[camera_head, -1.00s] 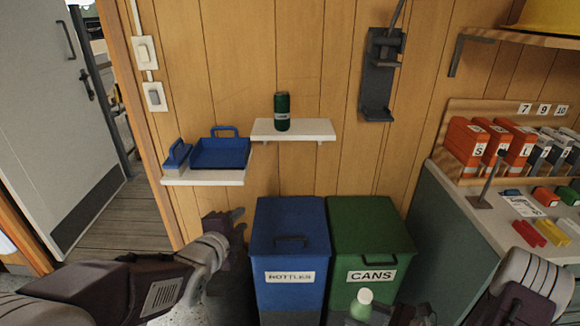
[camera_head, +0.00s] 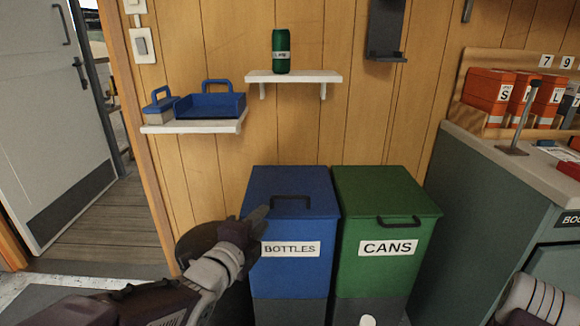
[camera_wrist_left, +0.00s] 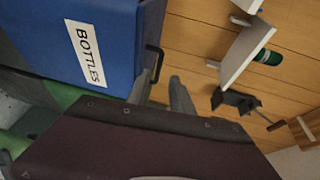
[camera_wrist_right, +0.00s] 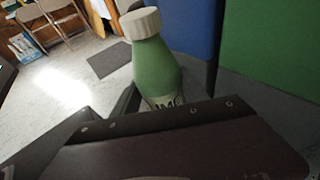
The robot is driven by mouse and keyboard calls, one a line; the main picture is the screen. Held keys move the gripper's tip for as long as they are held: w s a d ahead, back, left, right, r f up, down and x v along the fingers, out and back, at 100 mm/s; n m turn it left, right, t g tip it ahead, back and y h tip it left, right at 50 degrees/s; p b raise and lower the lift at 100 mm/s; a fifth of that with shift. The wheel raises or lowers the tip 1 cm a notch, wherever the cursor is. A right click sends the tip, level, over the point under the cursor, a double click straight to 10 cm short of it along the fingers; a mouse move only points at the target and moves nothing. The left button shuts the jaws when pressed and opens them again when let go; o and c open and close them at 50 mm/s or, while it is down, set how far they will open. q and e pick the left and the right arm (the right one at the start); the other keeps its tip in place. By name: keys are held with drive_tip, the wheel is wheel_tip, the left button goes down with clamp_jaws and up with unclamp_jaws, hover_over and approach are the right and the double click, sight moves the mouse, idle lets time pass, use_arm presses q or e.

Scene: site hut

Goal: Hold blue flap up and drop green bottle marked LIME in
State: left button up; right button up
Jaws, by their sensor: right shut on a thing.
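The blue flap (camera_head: 265,180) is the lid of the blue bin marked BOTTLES (camera_head: 290,270); it lies closed and has a dark handle (camera_head: 291,198). My left gripper (camera_head: 262,212) is at the lid's front left edge, left of the handle. In the left wrist view its fingers (camera_wrist_left: 160,85) are apart, with the handle (camera_wrist_left: 155,58) just beyond their tips. My right gripper (camera_wrist_right: 158,98) is shut on the green bottle (camera_wrist_right: 157,68), which has a white cap and a partly hidden label reading "IM". In the head view only the bottle's cap (camera_head: 367,320) shows, at the bottom edge.
A green bin marked CANS (camera_head: 388,265) stands against the blue bin's right side. Above are a shelf with a dark green can (camera_head: 281,50) and a shelf with a blue tray (camera_head: 210,105). A counter (camera_head: 520,160) stands at the right.

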sight(281, 197)
use_arm(q)
drive_tip(key=shift+x, duration=6.2)
clamp_jaws()
